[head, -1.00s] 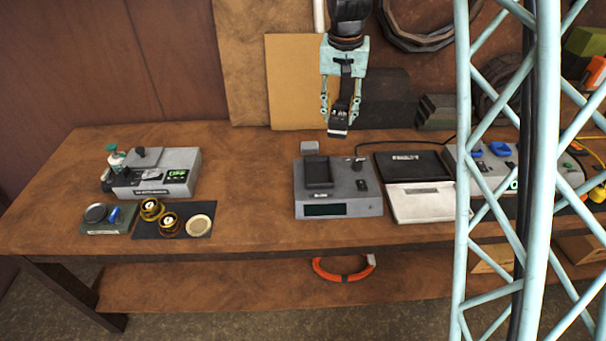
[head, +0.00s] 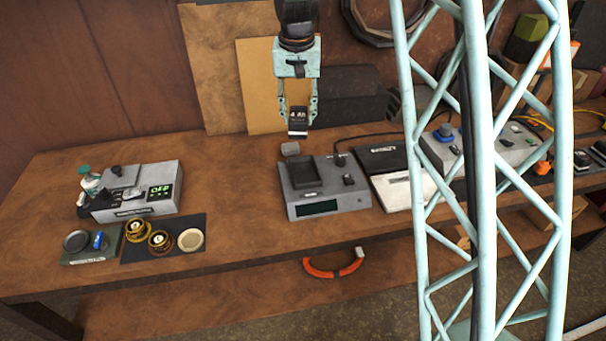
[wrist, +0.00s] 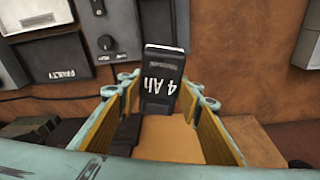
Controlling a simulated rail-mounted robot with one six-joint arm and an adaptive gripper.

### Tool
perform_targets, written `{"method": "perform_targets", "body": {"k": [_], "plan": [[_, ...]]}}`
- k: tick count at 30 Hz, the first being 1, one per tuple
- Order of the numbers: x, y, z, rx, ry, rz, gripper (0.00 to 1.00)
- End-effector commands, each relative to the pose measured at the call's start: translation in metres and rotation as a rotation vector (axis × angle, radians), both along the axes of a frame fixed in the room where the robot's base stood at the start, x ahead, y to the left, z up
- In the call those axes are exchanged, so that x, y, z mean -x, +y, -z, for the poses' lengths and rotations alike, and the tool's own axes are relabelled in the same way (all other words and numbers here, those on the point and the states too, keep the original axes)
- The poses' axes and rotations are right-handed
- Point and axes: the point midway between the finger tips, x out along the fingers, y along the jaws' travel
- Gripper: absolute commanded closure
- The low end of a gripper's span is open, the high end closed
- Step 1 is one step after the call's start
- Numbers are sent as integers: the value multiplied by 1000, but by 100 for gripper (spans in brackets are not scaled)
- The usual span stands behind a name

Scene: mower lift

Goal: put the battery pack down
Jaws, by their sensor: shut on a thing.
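The battery pack (head: 298,120) is a dark block marked "4 Ah", with a pale end at the bottom. My gripper (head: 298,112) is shut on it and holds it in the air, hanging above the back of the bench. In the wrist view the battery pack (wrist: 160,84) sits between the fingers, its label facing the camera. A grey device (head: 325,205) with a dark recessed bay (head: 306,176), knob and dark display stands below and slightly to the right. The pack is apart from it. In the wrist view the device (wrist: 115,25) shows only partly.
A black-and-white box (head: 385,160) stands right of the device; its lid reads "FAULTY" in the wrist view (wrist: 75,72). Another grey unit (head: 145,195) stands left. The bench (head: 235,185) between them is clear. My lattice column hides part of the right.

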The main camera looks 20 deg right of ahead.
Motion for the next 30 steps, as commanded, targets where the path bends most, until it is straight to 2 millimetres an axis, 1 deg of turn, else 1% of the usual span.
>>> {"method": "perform_targets", "body": {"k": [8,11,14,17,20,26,30], "plan": [[1,-2,0,-1,0,-3,85],[5,-6,3,-2,1,-9,85],[11,-15,7,-5,4,-23,85],[21,-27,13,-9,6,-43,85],[35,-43,21,-12,8,-70,85],[71,-79,38,-17,6,-132,85],[99,-103,48,-15,6,-174,85]]}}
